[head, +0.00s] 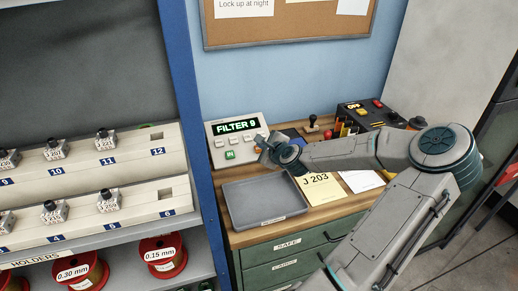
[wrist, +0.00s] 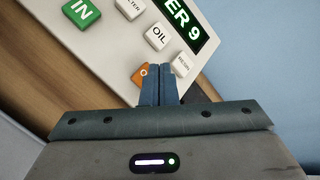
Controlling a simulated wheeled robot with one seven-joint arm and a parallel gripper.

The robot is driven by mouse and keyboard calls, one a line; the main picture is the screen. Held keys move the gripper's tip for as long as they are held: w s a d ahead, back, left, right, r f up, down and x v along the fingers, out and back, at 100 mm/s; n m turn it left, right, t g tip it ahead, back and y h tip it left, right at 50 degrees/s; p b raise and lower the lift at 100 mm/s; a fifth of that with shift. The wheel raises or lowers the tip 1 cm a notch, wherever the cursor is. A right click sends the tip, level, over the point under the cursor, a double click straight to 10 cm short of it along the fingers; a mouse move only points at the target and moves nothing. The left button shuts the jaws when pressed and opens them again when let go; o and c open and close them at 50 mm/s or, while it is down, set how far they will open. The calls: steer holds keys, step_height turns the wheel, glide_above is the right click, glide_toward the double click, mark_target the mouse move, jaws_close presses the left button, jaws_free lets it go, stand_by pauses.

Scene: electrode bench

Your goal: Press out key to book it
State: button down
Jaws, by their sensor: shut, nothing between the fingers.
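The booking panel (head: 222,142) stands at the back left of the bench. Its green display (head: 236,127) reads "FILTER 9". In the head view my gripper (head: 264,142) is at the panel's lower right.
An empty grey tray (head: 255,203) lies in front of the panel. A yellow card (head: 321,190) reading "J 203" is beside it. A stamp (head: 313,122) and a black control box (head: 365,113) stand behind my arm. At left, a shelf rack (head: 120,143) holds several labelled holders.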

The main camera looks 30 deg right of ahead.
steer(key=shift+w+f, duration=0.15)
steer(key=shift+f, duration=0.25)
steer(key=shift+w+d+f+b, duration=0.1)
steer(key=shift+w+f+b, duration=0.05)
steer(key=shift+f+b, duration=0.3)
stand_by(0.5)
steer(key=shift+r, duration=0.15)
steer(key=shift+s+r+p, duration=0.3)
steer(key=shift+r+p, duration=0.4)
steer(key=r+p, duration=0.1)
steer(key=s+r+p, duration=0.1)
steer(key=r+p, duration=0.1)
steer(key=s+r+p, duration=0.1)
steer(key=shift+a+r, duration=0.35)
